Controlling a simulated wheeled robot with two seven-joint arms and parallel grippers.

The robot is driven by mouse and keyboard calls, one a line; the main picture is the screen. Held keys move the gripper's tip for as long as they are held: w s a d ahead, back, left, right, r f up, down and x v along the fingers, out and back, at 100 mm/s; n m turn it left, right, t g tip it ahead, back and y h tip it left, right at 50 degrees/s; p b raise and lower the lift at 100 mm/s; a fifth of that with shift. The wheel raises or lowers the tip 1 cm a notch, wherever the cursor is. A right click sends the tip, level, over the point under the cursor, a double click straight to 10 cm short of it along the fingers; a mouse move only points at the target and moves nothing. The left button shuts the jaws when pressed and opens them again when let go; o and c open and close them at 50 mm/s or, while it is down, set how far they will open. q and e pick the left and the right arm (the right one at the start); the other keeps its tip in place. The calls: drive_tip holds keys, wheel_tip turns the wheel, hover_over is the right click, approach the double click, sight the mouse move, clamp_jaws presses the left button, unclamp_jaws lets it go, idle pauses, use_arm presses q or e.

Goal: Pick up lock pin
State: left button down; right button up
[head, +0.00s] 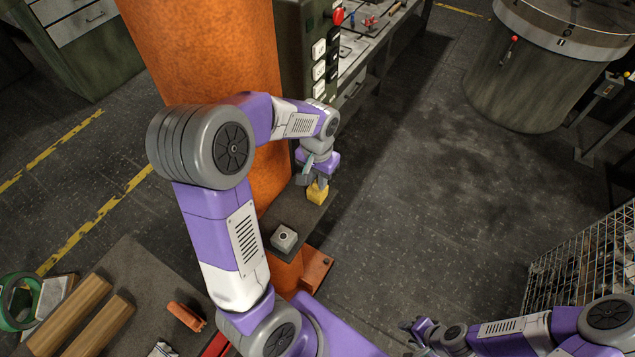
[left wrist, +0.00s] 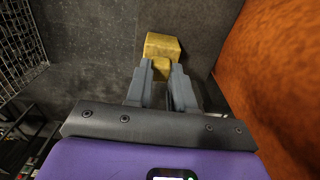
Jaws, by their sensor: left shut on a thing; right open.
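The lock pin appears as a yellow, block-headed piece (head: 317,193) at the far end of a narrow dark shelf (head: 311,214). It also shows in the left wrist view (left wrist: 162,46), just beyond the fingertips. My left gripper (head: 316,182) points down at it and is shut on its narrower part; in the left wrist view the two grey fingers (left wrist: 162,75) close on it from both sides. I cannot tell whether the pin touches the shelf. My right gripper (head: 424,329) is open and empty, low in the head view, far from the pin.
A grey block with a round dark centre (head: 284,238) sits on the shelf nearer me. An orange column (head: 215,60) stands close to my left arm. A green cabinet with switches and a red knob (head: 338,16) is behind. A wire cage (head: 580,262) is at right. Floor between is clear.

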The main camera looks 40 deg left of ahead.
use_arm(q)
drive_tip(key=shift+r, duration=0.1)
wheel_tip(320, 180, up, 18)
drive_tip(key=p, duration=0.2)
idle(0.3)
